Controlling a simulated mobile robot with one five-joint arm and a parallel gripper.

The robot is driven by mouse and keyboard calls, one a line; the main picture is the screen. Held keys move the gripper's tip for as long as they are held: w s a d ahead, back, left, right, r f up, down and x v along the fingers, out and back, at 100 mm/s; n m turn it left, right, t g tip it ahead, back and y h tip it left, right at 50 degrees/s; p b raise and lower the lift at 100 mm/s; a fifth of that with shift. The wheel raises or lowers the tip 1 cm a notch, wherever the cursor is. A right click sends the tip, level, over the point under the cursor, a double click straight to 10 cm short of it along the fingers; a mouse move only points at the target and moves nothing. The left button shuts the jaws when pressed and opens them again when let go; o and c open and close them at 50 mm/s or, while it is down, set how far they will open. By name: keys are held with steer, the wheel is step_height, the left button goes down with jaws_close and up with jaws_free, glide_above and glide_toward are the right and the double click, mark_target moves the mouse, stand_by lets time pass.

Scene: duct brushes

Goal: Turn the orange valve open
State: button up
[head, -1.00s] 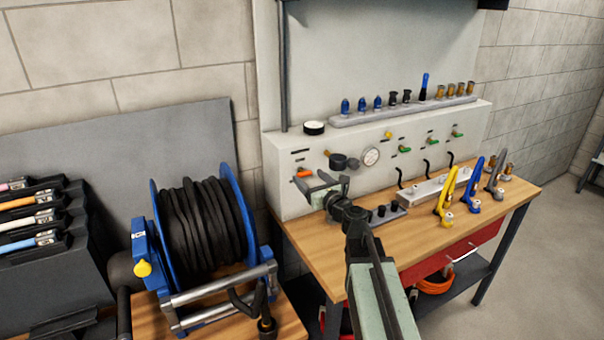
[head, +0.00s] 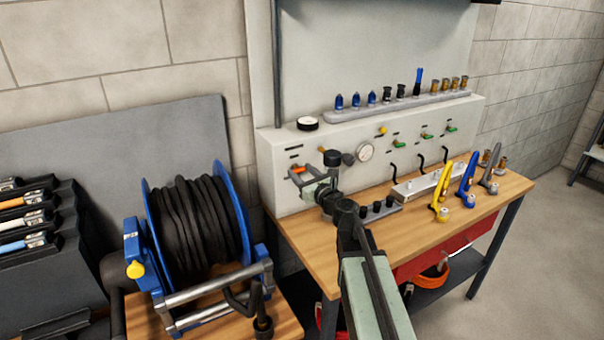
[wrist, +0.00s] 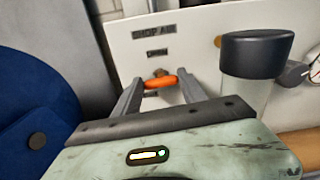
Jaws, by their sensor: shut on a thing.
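The orange valve (head: 298,170) is a small orange lever on the left of the pale panel front (head: 285,195). In the wrist view the valve lever (wrist: 160,82) lies roughly level, between the two grey fingertips of my gripper (wrist: 158,88). A brass-coloured fitting (wrist: 161,72) shows just behind it. In the head view my gripper (head: 299,175) is at the panel, with its fingers at the lever, and is shut on it. A label reading "OPEN" (wrist: 157,52) is above the lever. Part of the lever is hidden by the fingers.
A black-capped cylinder (wrist: 257,55) stands close to the right of my gripper. A blue hose reel (head: 150,235) is at the left. Yellow, blue and grey tools stand on the bench (head: 400,235).

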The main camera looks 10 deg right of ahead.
steer(key=n, duration=0.8)
steer(key=shift+s+a+f+n, duration=0.1)
steer(key=shift+a+n, duration=0.05)
steer(key=shift+n, duration=0.15)
steer(key=n, duration=0.4)
steer(key=shift+f+n, duration=0.1)
steer(key=shift+n, duration=0.2)
steer(key=shift+f+n, duration=0.1)
steer(key=shift+n, duration=1.8)
steer(key=shift+b, duration=0.3)
steer(key=o, duration=1.4)
steer(key=shift+c, duration=0.2)
